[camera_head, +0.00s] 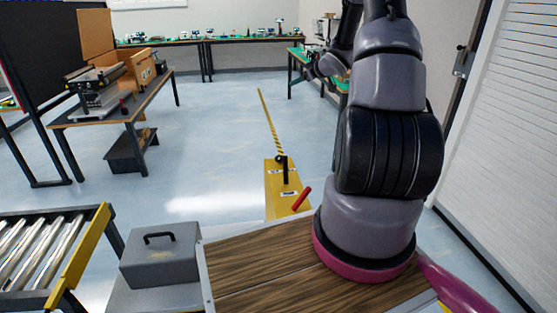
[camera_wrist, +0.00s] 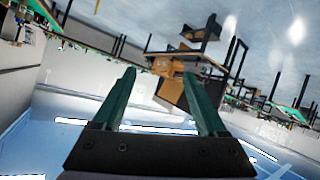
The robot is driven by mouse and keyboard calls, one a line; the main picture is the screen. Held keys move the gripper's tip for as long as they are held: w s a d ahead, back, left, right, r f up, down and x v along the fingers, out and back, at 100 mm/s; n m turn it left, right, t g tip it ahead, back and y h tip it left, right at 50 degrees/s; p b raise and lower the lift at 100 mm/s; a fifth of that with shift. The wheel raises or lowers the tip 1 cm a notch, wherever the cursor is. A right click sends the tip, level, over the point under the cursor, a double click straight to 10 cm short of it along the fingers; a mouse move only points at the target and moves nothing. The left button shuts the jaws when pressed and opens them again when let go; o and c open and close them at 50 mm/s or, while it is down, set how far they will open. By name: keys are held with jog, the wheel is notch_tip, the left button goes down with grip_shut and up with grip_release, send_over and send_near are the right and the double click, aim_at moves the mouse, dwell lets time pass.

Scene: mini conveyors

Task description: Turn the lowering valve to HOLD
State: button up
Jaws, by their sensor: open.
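A yellow floor-standing piece (camera_head: 278,190) with small white labels stands at the centre of the head view. A black upright lever (camera_head: 284,170) rises from it, and a red handle (camera_head: 302,198) tilts up to the right near its lower end. I cannot tell which of these is the lowering valve, and the labels are too small to read. My gripper (camera_wrist: 159,75) is open and empty, its two green fingers spread apart in the wrist view. It is far from the yellow piece, which I cannot make out in the wrist view.
A wooden-topped surface (camera_head: 240,270) lies in front, beside a grey box with a black handle (camera_head: 160,255). A roller conveyor (camera_head: 35,250) is at left. A workbench (camera_head: 140,105) stands farther back. A white slatted door (camera_head: 510,150) is at right. The middle floor is clear.

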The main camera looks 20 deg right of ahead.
notch_tip(320, 180, down, 11)
jog(key=s+n+y, duration=0.1)
jog(key=n+y, duration=0.1)
jog(key=y, duration=0.1)
jog(key=n+g+y, duration=0.2)
jog(key=n+y, duration=0.2)
jog(key=y, duration=0.5)
send_near(278, 157)
jog(key=x, duration=1)
jog(key=shift+f, duration=0.35)
